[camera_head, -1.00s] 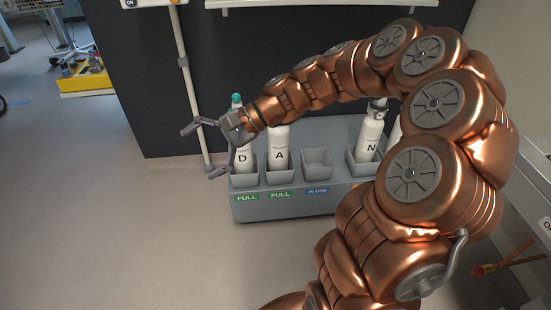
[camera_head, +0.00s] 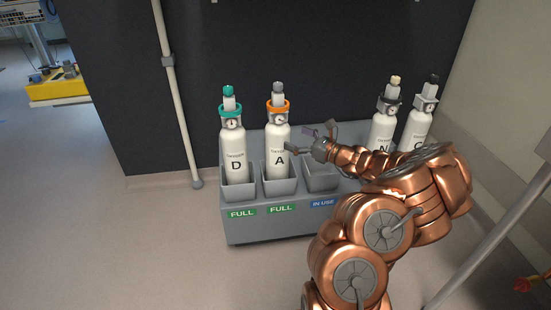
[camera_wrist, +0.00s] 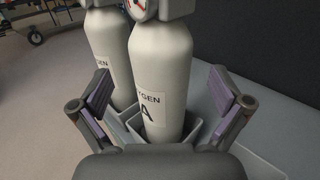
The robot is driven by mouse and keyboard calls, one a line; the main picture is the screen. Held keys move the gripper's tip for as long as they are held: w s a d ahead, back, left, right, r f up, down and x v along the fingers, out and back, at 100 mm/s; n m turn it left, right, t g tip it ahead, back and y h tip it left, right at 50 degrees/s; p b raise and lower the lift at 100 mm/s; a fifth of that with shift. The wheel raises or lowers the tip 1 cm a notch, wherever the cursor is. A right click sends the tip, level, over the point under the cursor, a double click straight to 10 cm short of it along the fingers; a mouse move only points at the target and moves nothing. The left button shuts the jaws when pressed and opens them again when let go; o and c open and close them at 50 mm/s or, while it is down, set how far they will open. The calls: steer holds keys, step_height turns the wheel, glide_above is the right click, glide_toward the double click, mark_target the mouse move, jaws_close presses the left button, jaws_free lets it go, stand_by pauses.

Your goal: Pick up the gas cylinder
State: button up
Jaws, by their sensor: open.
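A white cylinder marked A, with an orange collar (camera_head: 277,145), stands upright in a grey holder labelled FULL. A white cylinder marked D, with a teal collar (camera_head: 233,150), stands upright to its left. Cylinder N (camera_head: 383,126) and another cylinder (camera_head: 420,122) stand at the right. My gripper (camera_head: 303,140) is open just right of cylinder A. In the wrist view, cylinder A (camera_wrist: 160,75) lies ahead between the two spread fingers of my gripper (camera_wrist: 165,95), with gaps on both sides. Cylinder D (camera_wrist: 107,50) is partly hidden behind it. I cannot tell whether any finger touches cylinder A.
The grey rack (camera_head: 262,229) has an empty compartment (camera_head: 322,177) labelled IN USE between A and N. A pale pole (camera_head: 173,90) stands left of the rack, before a dark wall panel. The floor at left is clear.

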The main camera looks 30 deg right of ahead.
mark_target(278, 131)
steer(key=shift+b+x, duration=0.4)
steer(key=shift+x, duration=0.85)
steer(key=x, duration=0.1)
steer(key=b+x, duration=0.2)
steer(key=x, duration=0.1)
steer(key=shift+d+f, duration=0.1)
steer(key=shift+f, duration=0.25)
steer(key=shift+w+r, duration=0.15)
steer(key=shift+w, duration=0.3)
steer(key=shift+c, duration=0.4)
steer(key=c, duration=1.5)
